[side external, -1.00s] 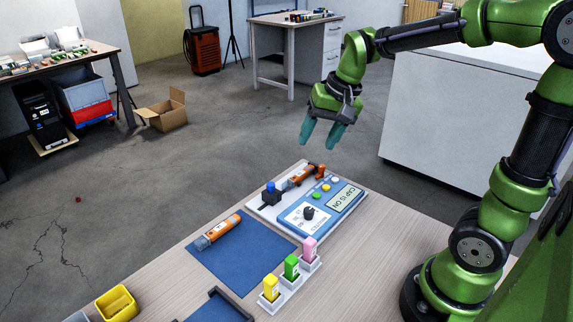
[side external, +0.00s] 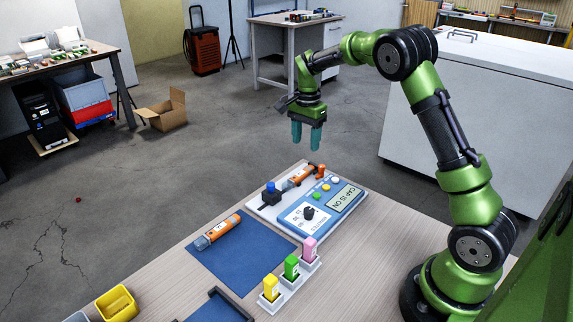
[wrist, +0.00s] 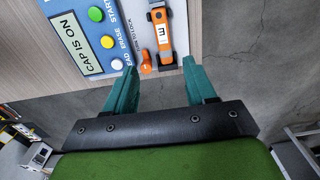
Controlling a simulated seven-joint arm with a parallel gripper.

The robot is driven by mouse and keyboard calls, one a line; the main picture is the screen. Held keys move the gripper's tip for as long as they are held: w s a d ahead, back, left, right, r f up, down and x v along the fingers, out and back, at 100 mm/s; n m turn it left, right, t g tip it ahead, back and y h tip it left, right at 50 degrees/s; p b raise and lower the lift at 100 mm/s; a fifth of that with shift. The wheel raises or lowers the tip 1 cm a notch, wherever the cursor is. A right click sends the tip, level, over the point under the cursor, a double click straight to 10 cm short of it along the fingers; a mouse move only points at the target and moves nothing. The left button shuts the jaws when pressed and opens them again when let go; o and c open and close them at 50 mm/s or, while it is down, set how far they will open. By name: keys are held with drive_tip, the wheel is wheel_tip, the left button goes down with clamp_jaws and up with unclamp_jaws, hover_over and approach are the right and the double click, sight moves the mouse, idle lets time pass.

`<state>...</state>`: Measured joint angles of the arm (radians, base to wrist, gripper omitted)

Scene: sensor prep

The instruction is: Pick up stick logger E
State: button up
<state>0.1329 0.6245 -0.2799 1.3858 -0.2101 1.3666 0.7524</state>
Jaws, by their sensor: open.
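Stick logger E (wrist: 161,22), orange with a grey end and a white letter label, lies in a slot of the white-and-blue station (side external: 264,209). It also shows in the side view (side external: 301,175). A small orange part (wrist: 146,66) sits by its end, near lettering that ends "TO LOCK". My gripper (side external: 306,150) is open and empty, pointing down, above and behind the station's far end in the side view. In the wrist view the logger lies ahead of the gap between the teal fingertips (wrist: 160,68), apart from them.
A second orange stick logger (side external: 219,231) lies on a blue mat (side external: 245,265). A rack holds yellow, green and pink sticks (side external: 291,266). A blue-topped black part (side external: 271,193) stands at the station's left end. A yellow bin (side external: 116,302) is at front left. The station's display reads "CAP IS ON".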

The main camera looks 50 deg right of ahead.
hover_over(302, 172)
drive_tip(key=f, duration=0.5)
drive_tip(key=shift+s+d, duration=0.2)
drive_tip(key=shift+s, duration=0.1)
drive_tip(key=shift+w+a+f, duration=0.1)
drive_tip(key=shift+w+f, duration=0.05)
drive_tip(key=shift+f, duration=1.25)
drive_tip(key=shift+w+a+f, duration=0.1)
drive_tip(key=shift+f, duration=1.25)
drive_tip(key=shift+c, duration=0.4)
clamp_jaws()
